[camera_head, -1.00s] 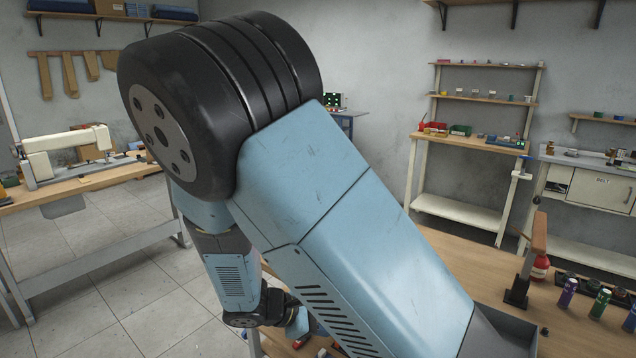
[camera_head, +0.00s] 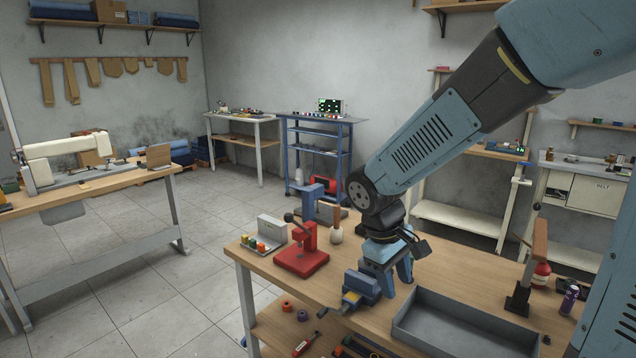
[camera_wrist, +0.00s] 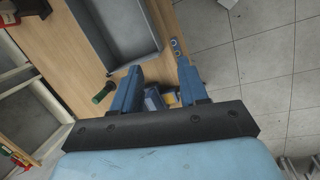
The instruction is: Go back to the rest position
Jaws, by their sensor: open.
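My gripper (camera_head: 393,280) is open and points down over the front part of the wooden workbench (camera_head: 450,275). It hangs between the red press and the grey tray, close by a blue vise-like device (camera_head: 361,288) at the bench's front edge. In the wrist view my gripper (camera_wrist: 158,72) has its two blue fingers spread, with nothing held between the tips. Part of a blue and yellow object (camera_wrist: 170,98) shows between the fingers, lower down. I cannot tell from the pictures how high the fingertips are above the bench.
A grey tray (camera_head: 408,309) sits at the bench's front, right of my gripper. A red press (camera_head: 303,252) and a small rack (camera_head: 262,247) stand to the left.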

